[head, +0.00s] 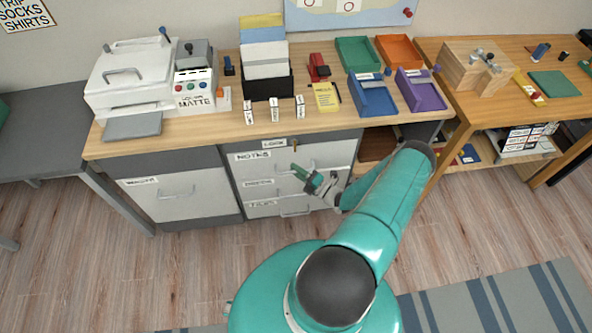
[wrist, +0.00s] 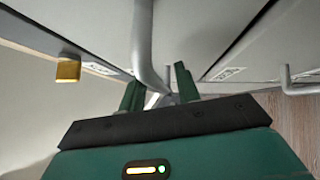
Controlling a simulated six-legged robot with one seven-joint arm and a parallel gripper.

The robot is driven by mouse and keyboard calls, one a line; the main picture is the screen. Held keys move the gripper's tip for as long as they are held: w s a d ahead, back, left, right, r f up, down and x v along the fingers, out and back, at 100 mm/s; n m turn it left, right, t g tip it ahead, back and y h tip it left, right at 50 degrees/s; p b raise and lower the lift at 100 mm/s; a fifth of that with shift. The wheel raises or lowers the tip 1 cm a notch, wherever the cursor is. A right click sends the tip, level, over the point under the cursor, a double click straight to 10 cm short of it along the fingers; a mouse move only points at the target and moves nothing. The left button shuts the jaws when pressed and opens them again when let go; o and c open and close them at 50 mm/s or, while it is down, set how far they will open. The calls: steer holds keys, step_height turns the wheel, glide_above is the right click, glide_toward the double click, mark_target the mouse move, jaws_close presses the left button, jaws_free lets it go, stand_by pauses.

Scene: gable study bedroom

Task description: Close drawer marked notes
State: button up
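The drawer marked NOTES (head: 262,166) is the top grey front in the middle cabinet under the desk. Its front seems to stand out a little past the fronts below; how far is hard to tell. My gripper (head: 312,183) is at its front, by the handle, and partly covers it. In the wrist view, the grey bar handle (wrist: 144,40) comes down between the two green fingers of my gripper (wrist: 158,88). The fingers are apart, with a gap beside the bar. A brass lock piece (wrist: 68,69) shows at left; in the head view a small key (head: 295,144) is by the LOCK label.
More labelled drawers (head: 262,194) sit below, and another drawer (head: 165,192) is at left. The desk top (head: 215,122) holds a printer (head: 130,75), a file box (head: 266,88) and coloured trays (head: 372,98). An open shelf is at right. Wood floor (head: 130,265) is clear at left.

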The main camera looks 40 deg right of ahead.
steer(key=v, duration=1.3)
steer(key=shift+s+r, duration=0.1)
steer(key=w+a+r+n+g+y, duration=0.2)
steer(key=w+a+r+n+g, duration=0.3)
steer(key=r+n, duration=0.5)
steer(key=w+a+r+n+g+y, duration=0.2)
steer(key=w+a+r+n+g, duration=0.15)
steer(key=r+n+g, duration=0.45)
steer(key=w+a+r+n+g+y, duration=0.2)
steer(key=w+a+r+n+g, duration=0.3)
steer(key=r+n, duration=0.7)
steer(key=s+a+r+n+t+h, duration=0.2)
steer(key=s+a+r+n+h, duration=0.3)
steer(key=r, duration=0.7)
steer(key=s+a+r+n+t+h, duration=0.2)
steer(key=s+a+r+n+h, duration=0.2)
steer(key=s+a+r+n, duration=0.5)
steer(key=a+r+n, duration=0.4)
steer(key=n, duration=0.2)
steer(key=shift+s+a+h, duration=0.25)
steer(key=shift+a+h, duration=0.1)
steer(key=shift+h, duration=0.05)
